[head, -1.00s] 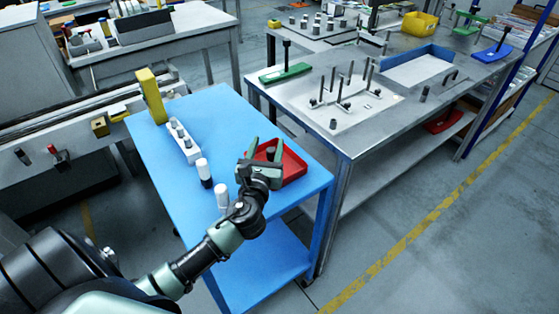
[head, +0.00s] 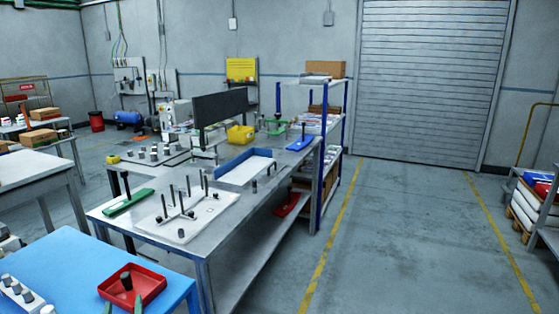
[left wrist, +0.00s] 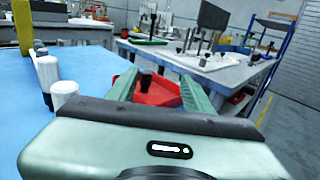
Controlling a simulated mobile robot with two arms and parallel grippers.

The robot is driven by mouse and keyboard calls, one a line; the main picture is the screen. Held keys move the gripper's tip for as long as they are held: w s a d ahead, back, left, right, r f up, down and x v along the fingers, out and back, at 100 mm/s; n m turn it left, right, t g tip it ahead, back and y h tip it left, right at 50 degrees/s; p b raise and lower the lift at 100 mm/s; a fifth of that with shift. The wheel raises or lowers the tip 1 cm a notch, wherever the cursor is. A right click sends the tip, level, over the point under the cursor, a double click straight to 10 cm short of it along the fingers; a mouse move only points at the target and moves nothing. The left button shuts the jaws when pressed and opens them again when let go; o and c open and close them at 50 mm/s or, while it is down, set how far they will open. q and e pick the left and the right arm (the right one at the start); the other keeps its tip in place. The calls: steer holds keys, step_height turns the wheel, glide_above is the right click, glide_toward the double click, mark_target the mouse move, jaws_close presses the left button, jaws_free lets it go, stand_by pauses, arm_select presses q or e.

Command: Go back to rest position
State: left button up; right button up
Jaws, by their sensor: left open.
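My left gripper (head: 122,303) shows only its green fingertips at the bottom edge of the head view. In the left wrist view its fingers (left wrist: 158,88) stand apart with nothing gripped. Beyond them, a red tray (head: 151,284) sits on the blue table (head: 62,258), with a dark cylinder (head: 127,281) standing in it. The tray (left wrist: 166,90) also shows between the fingers in the left wrist view. My right gripper is not in view.
A grey workbench (head: 115,215) with a pegged white plate (head: 188,224) and a blue-walled tray (head: 232,166) stands beyond. Open floor (head: 400,230) lies to the right.

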arm_select(q)
steer(key=s+d+f+n+g+h, duration=0.1)
steer(key=s+d+f+n+g, duration=0.3)
steer(key=s+f+n+g, duration=0.75)
steer(key=s+d+f+n+g+h, duration=0.1)
steer(key=s+d+f+n+h, duration=0.15)
steer(key=s+d+n, duration=0.55)
steer(key=s+d+f+n+g+h, duration=0.1)
steer(key=s+d+n+h, duration=0.3)
steer(key=s+n, duration=0.65)
step_height(320, 180, down, 27)
steer(key=s, duration=0.3)
steer(key=s+a+f+g, duration=0.2)
steer(key=s+a+f, duration=0.1)
steer(key=s+f, duration=1.2)
steer(key=shift+s+a+m+y, duration=0.15)
steer(key=shift+s+m+y, duration=0.2)
steer(key=shift+s+m, duration=0.1)
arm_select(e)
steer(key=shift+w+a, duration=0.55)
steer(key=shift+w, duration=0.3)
